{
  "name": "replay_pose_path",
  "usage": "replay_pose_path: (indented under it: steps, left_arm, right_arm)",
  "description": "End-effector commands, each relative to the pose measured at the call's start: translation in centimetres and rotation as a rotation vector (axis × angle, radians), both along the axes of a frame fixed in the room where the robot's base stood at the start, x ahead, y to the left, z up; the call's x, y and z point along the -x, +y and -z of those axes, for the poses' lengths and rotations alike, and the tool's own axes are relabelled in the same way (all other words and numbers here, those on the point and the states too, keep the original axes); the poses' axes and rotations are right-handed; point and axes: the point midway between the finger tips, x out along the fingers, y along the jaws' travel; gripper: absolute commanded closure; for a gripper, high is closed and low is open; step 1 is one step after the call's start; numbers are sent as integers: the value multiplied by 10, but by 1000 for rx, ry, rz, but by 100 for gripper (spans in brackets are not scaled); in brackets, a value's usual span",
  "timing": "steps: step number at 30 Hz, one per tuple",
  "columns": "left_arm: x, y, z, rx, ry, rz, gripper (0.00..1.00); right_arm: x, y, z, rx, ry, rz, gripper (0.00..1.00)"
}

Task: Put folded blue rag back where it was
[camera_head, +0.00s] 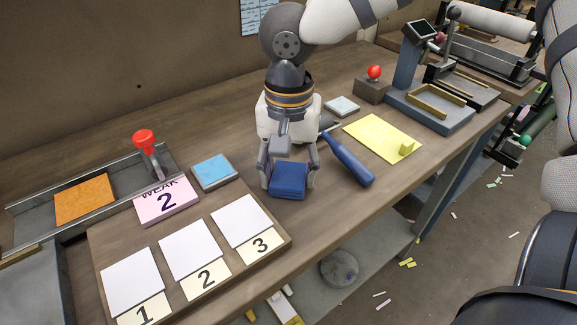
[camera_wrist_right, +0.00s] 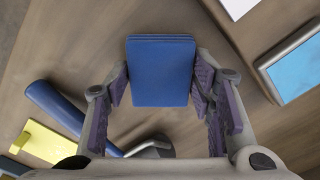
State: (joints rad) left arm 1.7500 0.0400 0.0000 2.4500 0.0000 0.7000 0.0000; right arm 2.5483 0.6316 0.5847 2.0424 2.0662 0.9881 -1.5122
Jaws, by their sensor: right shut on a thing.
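The folded blue rag (camera_head: 289,180) is a dark blue block between the fingers of my right gripper (camera_head: 288,172), over the middle of the table. In the right wrist view the rag (camera_wrist_right: 161,70) sits between the two purple-padded fingers of the gripper (camera_wrist_right: 161,90). The right gripper is shut on the rag and points down. I cannot tell whether the rag touches the table top. My left gripper is not in view.
A blue-handled tool (camera_head: 349,160) lies close to the right of the gripper. A yellow sheet (camera_head: 378,137) lies beyond it. To the left are a light blue pad (camera_head: 214,171), a pink card block (camera_head: 165,203) and a board (camera_head: 262,246) with numbered white cards.

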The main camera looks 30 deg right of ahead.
Motion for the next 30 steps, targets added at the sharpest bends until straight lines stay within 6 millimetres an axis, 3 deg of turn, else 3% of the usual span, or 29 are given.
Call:
replay_pose_path:
  steps: [4,5,8,19,30]
  left_arm:
    - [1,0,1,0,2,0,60]
    - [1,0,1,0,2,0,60]
    - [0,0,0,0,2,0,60]
    - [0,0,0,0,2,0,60]
    - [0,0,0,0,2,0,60]
  right_arm:
    - [0,0,4,0,1,1,77]
    - [0,0,4,0,1,1,49]
    - [0,0,3,-1,1,1,27]
    - [-1,0,-4,-1,-3,0,27]
    - [0,0,-95,-2,-3,1,27]
